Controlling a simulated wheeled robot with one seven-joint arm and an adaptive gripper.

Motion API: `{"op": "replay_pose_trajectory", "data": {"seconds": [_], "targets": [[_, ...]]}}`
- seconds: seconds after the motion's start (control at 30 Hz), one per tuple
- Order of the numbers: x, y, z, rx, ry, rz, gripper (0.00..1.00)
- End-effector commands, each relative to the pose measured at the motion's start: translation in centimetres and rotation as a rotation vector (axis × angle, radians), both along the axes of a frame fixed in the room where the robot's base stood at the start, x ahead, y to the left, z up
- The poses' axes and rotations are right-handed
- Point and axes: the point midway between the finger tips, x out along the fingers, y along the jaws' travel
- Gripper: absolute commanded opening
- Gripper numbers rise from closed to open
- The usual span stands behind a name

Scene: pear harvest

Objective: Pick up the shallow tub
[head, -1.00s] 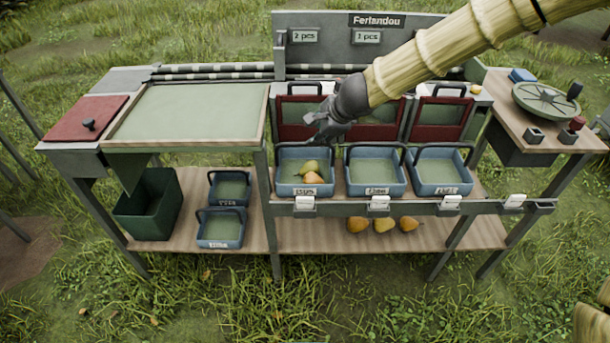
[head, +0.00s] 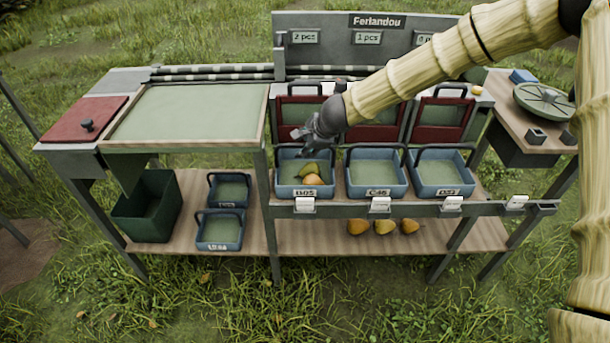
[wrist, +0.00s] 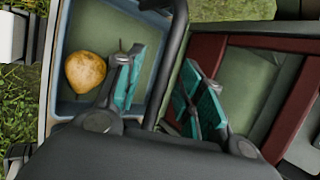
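Several shallow blue tubs with dark handles are in view. The leftmost in the front row (head: 282,178) holds two pears (head: 309,173). Beside it are a middle tub (head: 375,190) and a right tub (head: 438,187), both empty. My gripper (head: 303,138) is over the back edge of the leftmost tub. In the wrist view, its two teal-padded fingers (wrist: 163,78) are apart, with the dark handle (wrist: 172,62) running between them. One pear (wrist: 85,71) shows clearly there; the other is mostly hidden by a finger. I cannot tell whether the fingers touch the handle.
Two smaller blue tubs (head: 221,247) and a deep green bin (head: 160,222) are on the lower left shelf. Three pears (head: 384,227) lie on the lower right shelf. Red-framed holders (head: 437,133) stand behind the front row. The green tray top (head: 190,112) is clear.

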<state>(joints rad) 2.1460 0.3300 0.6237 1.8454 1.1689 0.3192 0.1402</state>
Motion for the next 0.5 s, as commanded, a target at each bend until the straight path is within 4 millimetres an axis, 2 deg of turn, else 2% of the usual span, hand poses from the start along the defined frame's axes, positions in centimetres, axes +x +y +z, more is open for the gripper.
{"op": "replay_pose_trajectory", "data": {"seconds": [0.33,0.5], "targets": [[0.24,0.12,-0.31,0.000,-0.001,0.000,0.36],[0.24,0.11,-0.32,0.000,-0.001,0.000,0.05]]}}
